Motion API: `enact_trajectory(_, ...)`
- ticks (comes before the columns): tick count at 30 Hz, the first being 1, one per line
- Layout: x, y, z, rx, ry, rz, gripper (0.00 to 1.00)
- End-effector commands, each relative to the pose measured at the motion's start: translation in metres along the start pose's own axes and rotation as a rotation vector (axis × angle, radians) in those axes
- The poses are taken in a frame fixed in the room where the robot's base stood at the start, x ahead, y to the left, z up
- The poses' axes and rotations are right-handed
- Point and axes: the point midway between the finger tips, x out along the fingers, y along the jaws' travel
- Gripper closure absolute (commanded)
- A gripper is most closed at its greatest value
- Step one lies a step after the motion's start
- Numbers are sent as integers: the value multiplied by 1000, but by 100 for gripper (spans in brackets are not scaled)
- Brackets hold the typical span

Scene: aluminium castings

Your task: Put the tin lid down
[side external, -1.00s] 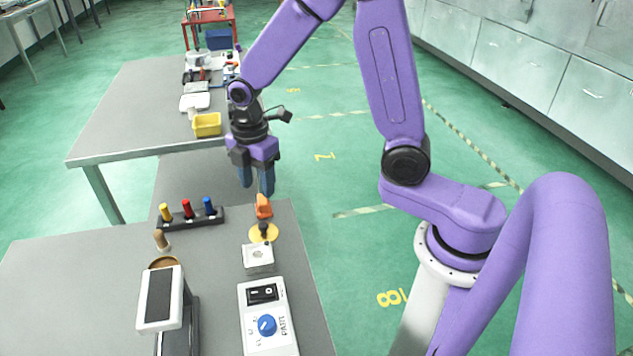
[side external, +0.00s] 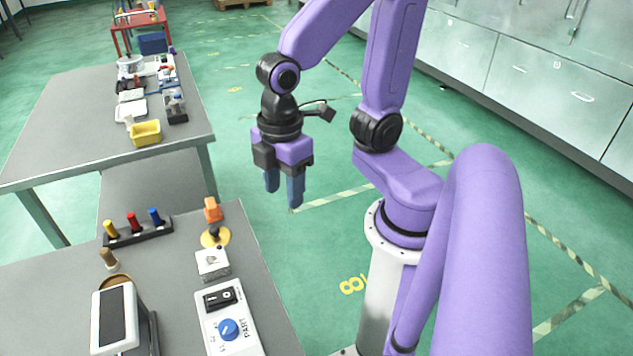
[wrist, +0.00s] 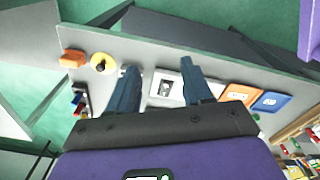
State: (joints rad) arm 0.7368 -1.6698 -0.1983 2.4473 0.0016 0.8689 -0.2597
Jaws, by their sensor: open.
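A round yellow disc with a dark knob (side external: 215,236), which looks like the tin lid, lies on the near grey bench close to its right edge. It also shows in the wrist view (wrist: 103,63), at the upper left. My gripper (side external: 283,192) is open and empty, with a clear gap between its two blue fingers. It hangs in the air to the right of the disc, apparently past the bench edge and touching nothing. In the wrist view the fingers (wrist: 161,68) point towards the bench, with the disc to their left.
An orange block (side external: 213,210) stands just behind the disc and a small white box (side external: 212,263) in front. A rack with coloured knobs (side external: 135,229) is to the left. A switch panel (side external: 230,318) lies nearer. A yellow bin (side external: 145,132) sits on the far table.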

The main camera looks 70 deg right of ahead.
Motion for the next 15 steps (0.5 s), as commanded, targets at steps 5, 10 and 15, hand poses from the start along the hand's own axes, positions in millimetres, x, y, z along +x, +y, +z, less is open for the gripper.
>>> enact_trajectory(5,-6,-29,23,56,6,-2,50)
enact_trajectory(10,-8,-42,34,89,7,-3,50)
enact_trajectory(15,-8,-44,36,96,6,-4,50)
